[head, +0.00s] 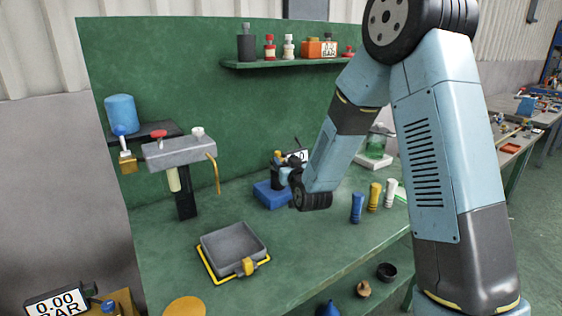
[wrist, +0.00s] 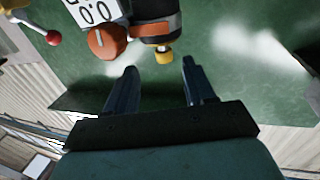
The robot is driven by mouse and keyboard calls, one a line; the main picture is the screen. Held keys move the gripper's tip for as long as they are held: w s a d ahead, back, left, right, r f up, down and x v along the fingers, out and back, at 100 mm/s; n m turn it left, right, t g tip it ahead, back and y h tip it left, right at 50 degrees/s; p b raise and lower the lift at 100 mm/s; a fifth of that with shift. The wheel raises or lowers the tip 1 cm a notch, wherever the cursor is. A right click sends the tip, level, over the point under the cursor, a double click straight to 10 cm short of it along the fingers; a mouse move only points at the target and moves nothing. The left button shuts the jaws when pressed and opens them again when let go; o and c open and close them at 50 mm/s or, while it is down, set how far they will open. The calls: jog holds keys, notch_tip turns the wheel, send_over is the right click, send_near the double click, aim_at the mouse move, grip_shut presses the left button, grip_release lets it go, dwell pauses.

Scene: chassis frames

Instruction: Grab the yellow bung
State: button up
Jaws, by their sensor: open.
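In the wrist view my gripper (wrist: 157,66) is open, its two dark fingers apart with nothing between them. A small yellow plug (wrist: 164,56) shows just beyond the fingertips, roughly in line with the gap. It sits on the end of a black cylinder (wrist: 155,12) with an orange band. In the head view a yellow ribbed peg (head: 374,197) stands upright on the green bench between a blue peg (head: 357,207) and a white peg (head: 390,192). I cannot tell which yellow piece is the bung. My arm's wrist hides the fingers in the head view.
An orange round part (wrist: 107,43), a display (wrist: 94,12) and a red ball (wrist: 53,38) lie close by in the wrist view. A grey tray (head: 233,247) stands at the bench front. A blue block (head: 271,195) is left of my wrist.

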aim_at(279, 154)
jog(key=shift+a+x, duration=0.15)
jog(key=shift+x, duration=1.6)
jog(key=shift+a+x, duration=0.1)
jog(key=shift+x, duration=1.7)
jog(key=shift+s+r, duration=0.1)
jog(key=shift+r, duration=0.05)
jog(key=shift+c, duration=0.2)
grip_shut()
jog(key=shift+r, duration=0.1)
